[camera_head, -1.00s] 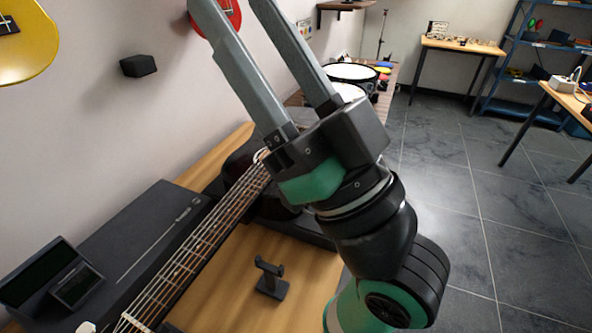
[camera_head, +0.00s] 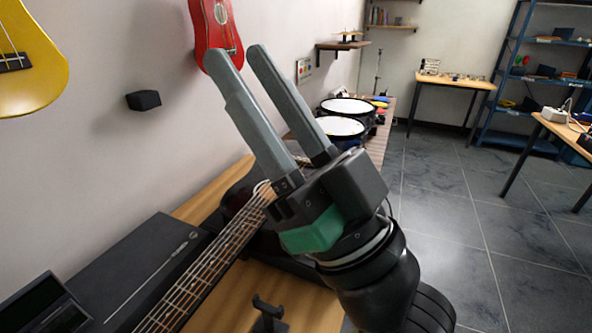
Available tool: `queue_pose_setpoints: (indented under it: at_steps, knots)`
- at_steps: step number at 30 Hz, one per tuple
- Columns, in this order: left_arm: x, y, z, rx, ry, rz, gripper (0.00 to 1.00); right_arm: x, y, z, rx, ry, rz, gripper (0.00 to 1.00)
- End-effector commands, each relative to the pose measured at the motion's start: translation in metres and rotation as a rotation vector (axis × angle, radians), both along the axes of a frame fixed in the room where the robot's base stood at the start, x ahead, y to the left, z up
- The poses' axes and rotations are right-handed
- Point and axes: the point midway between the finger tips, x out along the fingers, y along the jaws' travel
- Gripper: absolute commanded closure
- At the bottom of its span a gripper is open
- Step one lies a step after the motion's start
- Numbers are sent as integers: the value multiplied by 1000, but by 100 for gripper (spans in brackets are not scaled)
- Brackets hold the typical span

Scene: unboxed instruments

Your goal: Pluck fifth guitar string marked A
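The guitar (camera_head: 222,254) lies on the wooden table, its neck and strings running from the lower left up toward the middle in the head view. The strings are thin, and I cannot read any mark or tell which one is A. My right gripper (camera_head: 237,52) is raised above the guitar, with its two long grey fingers pointing up and to the left. The fingers are apart with nothing between them, and they touch no string. The gripper's body hides part of the guitar behind it. My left gripper is not in view.
A black case (camera_head: 150,262) lies left of the neck, and a small black stand (camera_head: 268,312) is on the table to the right. Drums (camera_head: 340,127) stand behind. A yellow instrument (camera_head: 30,70) and a red ukulele (camera_head: 217,27) hang on the wall.

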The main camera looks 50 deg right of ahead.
Motion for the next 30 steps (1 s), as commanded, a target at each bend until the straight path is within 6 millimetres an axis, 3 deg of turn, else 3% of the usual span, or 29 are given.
queue_pose_setpoints:
  at_steps: [1, 5, 30]
  knots:
    - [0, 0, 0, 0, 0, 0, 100, 0, 0, 0, 0, 0, 0, 77]
    - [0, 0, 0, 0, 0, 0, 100, 0, 0, 0, 0, 0, 0, 100]
    - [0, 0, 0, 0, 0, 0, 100, 0, 0, 0, 0, 0, 0, 100]
